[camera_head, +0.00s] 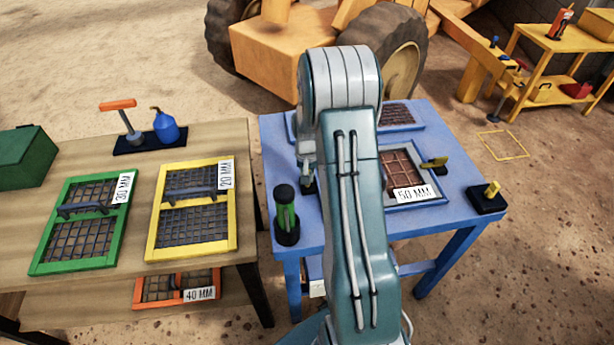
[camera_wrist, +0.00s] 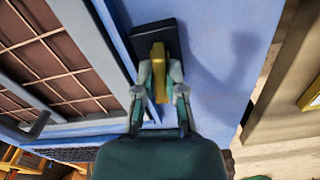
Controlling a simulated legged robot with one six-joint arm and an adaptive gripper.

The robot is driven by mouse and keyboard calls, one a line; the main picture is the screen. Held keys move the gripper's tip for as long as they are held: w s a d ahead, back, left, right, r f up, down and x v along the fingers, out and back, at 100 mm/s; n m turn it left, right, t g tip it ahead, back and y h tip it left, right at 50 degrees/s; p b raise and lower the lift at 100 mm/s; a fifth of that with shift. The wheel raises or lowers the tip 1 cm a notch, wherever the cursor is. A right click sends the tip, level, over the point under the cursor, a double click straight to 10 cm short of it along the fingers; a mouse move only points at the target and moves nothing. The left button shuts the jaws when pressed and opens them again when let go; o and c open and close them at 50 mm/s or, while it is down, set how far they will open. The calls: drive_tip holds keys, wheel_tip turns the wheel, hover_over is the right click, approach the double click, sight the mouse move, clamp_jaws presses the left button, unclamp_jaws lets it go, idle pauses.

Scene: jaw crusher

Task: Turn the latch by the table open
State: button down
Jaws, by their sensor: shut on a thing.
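A yellow latch (camera_wrist: 159,58) on a black base plate (camera_wrist: 146,34) shows in the wrist view, on the blue table beside the framed screen. My gripper (camera_wrist: 160,78) has one finger on each side of the latch handle and is shut on it. In the head view my gripper (camera_head: 308,182) is at the left side of the blue table (camera_head: 461,174), partly behind my arm, and the held latch cannot be made out there. A 50 MM screen (camera_head: 402,160) lies on that table, with another yellow latch (camera_head: 434,163) at its right edge.
A yellow handle on a black block (camera_head: 488,197) sits at the blue table's right corner. A green cylinder in a black holder (camera_head: 286,216) stands near the left front corner. The wooden table (camera_head: 125,215) with green and yellow screens is to the left, across a narrow gap.

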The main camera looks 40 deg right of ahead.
drive_tip(key=shift+w+n, duration=0.15)
drive_tip(key=shift+n, duration=0.85)
drive_tip(key=c, duration=0.7)
unclamp_jaws()
drive_tip(key=shift+r, duration=0.1)
wheel_tip(320, 180, up, 12)
drive_tip(key=shift+f, duration=0.15)
